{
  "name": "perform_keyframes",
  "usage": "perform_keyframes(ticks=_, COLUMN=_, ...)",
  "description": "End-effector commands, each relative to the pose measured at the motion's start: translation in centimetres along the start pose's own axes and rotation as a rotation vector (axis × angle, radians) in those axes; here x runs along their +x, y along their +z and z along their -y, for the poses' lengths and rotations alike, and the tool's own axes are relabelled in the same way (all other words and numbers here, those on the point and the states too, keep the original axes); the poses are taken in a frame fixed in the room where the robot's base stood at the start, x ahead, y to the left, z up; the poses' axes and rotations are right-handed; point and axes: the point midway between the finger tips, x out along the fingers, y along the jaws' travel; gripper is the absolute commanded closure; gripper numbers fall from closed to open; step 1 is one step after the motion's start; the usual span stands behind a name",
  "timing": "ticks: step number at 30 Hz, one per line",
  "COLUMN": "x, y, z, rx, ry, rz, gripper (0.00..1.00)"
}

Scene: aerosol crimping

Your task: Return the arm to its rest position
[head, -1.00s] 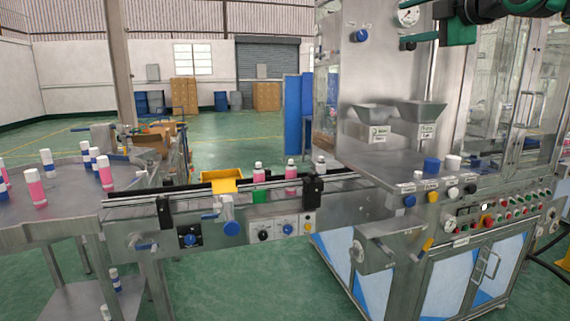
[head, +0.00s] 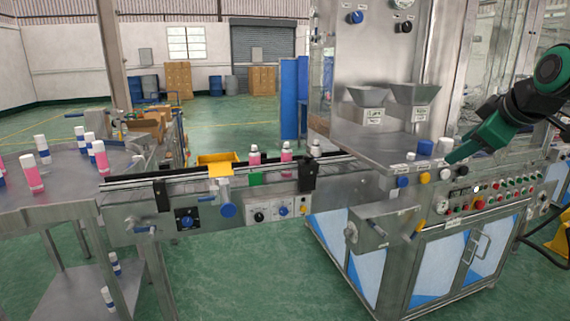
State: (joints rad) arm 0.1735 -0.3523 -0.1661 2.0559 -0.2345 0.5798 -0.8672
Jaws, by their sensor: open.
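My arm, dark green and black, comes in from the right edge in the head view. My gripper (head: 452,159) is at its lower left end, pointing down and left, in front of the steel crimping machine (head: 375,65). It is open and holds nothing that I can see. Its tip appears close to the machine's shelf edge, near a white cap (head: 445,145) and a blue cap (head: 425,147); the gap in depth cannot be told.
Below the gripper is a control panel (head: 500,196) with several buttons. Two hoppers (head: 412,105) stand above the shelf. Open green floor lies in front.

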Motion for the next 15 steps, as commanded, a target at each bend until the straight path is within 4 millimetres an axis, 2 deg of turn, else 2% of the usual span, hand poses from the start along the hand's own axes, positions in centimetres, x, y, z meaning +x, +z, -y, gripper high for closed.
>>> perform_keyframes(ticks=1, x=0.2, y=2.8, z=1.7, rx=0.091, ry=-0.031, rz=0.06, gripper=0.52)
perform_keyframes(ticks=6, x=0.1, y=12.2, z=7.9, rx=0.43, ry=-0.111, rz=0.29, gripper=0.52)
perform_keyframes(ticks=12, x=-2.2, y=21.8, z=16.3, rx=0.815, ry=-0.149, rz=0.581, gripper=0.52)
perform_keyframes(ticks=15, x=-3.8, y=25.3, z=20.1, rx=0.976, ry=-0.145, rz=0.715, gripper=0.52)
